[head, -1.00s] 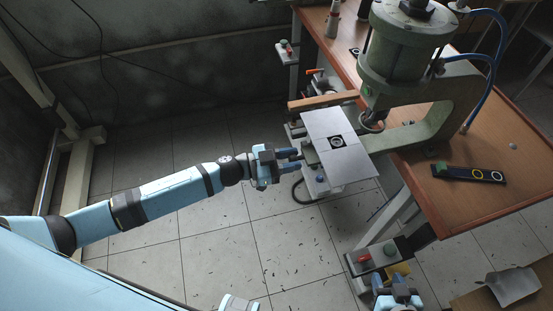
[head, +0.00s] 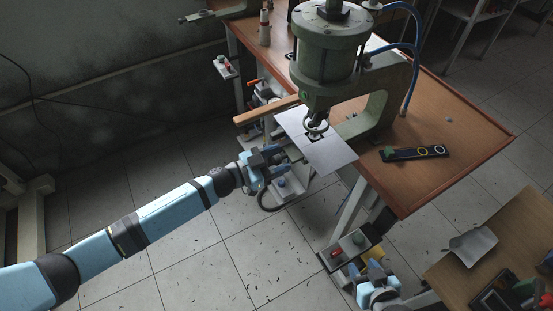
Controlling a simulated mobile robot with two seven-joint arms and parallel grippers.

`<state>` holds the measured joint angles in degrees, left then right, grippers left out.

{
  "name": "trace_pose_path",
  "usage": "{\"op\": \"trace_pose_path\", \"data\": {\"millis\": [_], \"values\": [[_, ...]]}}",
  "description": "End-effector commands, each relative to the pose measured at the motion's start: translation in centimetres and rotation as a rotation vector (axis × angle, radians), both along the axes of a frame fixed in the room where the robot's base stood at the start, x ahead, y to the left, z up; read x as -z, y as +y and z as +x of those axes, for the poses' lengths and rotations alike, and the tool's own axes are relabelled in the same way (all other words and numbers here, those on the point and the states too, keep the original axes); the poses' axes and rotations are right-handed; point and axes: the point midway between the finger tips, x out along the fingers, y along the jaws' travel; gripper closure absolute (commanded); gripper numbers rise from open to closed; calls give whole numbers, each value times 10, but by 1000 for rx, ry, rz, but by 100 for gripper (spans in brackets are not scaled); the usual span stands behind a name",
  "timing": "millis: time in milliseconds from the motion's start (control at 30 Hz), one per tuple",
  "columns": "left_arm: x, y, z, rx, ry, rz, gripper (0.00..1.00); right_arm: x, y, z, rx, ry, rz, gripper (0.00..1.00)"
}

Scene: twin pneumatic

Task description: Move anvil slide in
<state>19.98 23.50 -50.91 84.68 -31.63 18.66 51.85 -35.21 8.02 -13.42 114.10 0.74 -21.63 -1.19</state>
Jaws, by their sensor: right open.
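The anvil slide carries a pale grey sheet (head: 338,158) with a dark square mark that has a light centre (head: 315,138). The mark lies almost below the ring-shaped end of the press ram (head: 317,122), under the green press cylinder (head: 328,55). My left gripper (head: 284,156) is at the slide's left, outer end, by the sheet's edge. The sheet and slide hide the contact, so its grip is unclear. My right gripper (head: 365,268) is low at the bottom, open, near a grey control box (head: 352,246) with green and red buttons.
A second control box (head: 225,67) is at the far left end. A lower table (head: 450,290) with a metal scoop (head: 472,245) is at right.

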Motion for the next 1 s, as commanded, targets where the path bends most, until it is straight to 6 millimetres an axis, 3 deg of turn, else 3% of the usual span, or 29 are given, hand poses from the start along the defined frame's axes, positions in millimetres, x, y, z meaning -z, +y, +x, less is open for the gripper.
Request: {"op": "trace_pose_path", "data": {"millis": [267,700,1000], "values": [[2,12,-7,0,2,1,46,0,0,1,0,-3,1,56],[3,92,-55,0,2,4,46,13,1,1,-1,-4,2,56],[0,117,-69,1,1,1,46,17,1,0,-1,-1,1,56]]}}
